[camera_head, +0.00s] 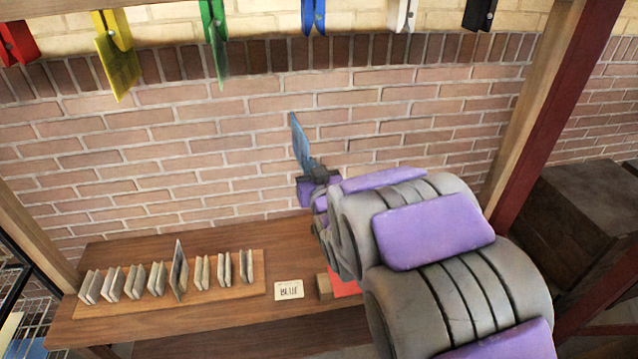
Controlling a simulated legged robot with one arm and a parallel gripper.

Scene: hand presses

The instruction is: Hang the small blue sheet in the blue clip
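The small blue sheet (301,145) stands upright in my gripper (315,172), seen nearly edge-on, in front of the brick wall. My gripper looks shut on its lower end, though my arm partly hides the fingers. The blue clip (313,16) hangs at the top edge of the view, above the sheet and a little to its right. A clear gap separates the sheet from the clip in the picture. The clip's upper part is cut off by the frame.
Red (16,43), yellow (115,45), green (213,35), white (402,15) and black (478,14) clips hang alongside. Yellow and green hold sheets. The wooden table (210,332) below bears a slotted rack (140,308) and a "BLUE" card (289,291). A post (545,110) stands right.

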